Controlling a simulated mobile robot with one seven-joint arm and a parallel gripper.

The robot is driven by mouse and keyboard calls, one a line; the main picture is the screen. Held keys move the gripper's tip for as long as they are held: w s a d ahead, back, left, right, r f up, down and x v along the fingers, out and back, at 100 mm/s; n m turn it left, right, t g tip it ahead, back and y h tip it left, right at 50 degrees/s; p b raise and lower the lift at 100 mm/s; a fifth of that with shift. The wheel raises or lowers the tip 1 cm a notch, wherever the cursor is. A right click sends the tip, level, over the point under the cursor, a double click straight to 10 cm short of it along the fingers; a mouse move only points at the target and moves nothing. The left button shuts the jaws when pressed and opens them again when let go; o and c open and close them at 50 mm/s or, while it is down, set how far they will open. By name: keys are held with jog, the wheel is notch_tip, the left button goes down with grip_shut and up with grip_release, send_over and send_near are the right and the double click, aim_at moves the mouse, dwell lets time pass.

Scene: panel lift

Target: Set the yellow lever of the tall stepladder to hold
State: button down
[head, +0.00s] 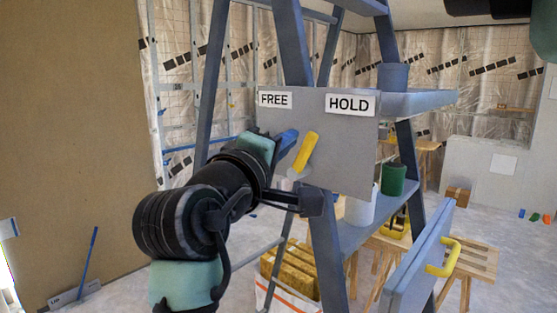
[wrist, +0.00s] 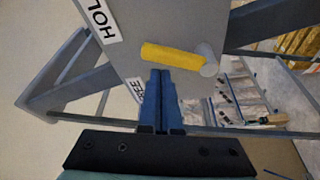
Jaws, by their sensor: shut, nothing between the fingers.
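The yellow lever (head: 306,152) sits on a grey plate (head: 350,150) fixed to the tall blue-grey stepladder (head: 290,45). It points up and slightly right from its grey pivot, between the FREE label (head: 274,100) at left and the HOLD label (head: 350,105) at right. In the wrist view the lever (wrist: 172,57) lies just beyond my fingertips. My gripper (head: 288,140) has blue fingers, shut with nothing between them, on the FREE side of the lever. The fingertips (wrist: 160,78) look very close to the lever; I cannot tell whether they touch it.
A green can (head: 393,179) and a white container (head: 360,207) stand on a ladder shelf right of the plate. A blue-grey panel with a yellow handle (head: 443,257) is at lower right. Yellow bundles (head: 290,270) lie below. A large brown board (head: 70,130) fills the left.

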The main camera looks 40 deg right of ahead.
jog(key=s+m+b, duration=0.1)
jog(key=m+h+b, duration=0.1)
jog(key=m, duration=0.1)
jog(key=shift+s+f, duration=0.15)
jog(key=shift+s, duration=0.25)
dwell(0.5)
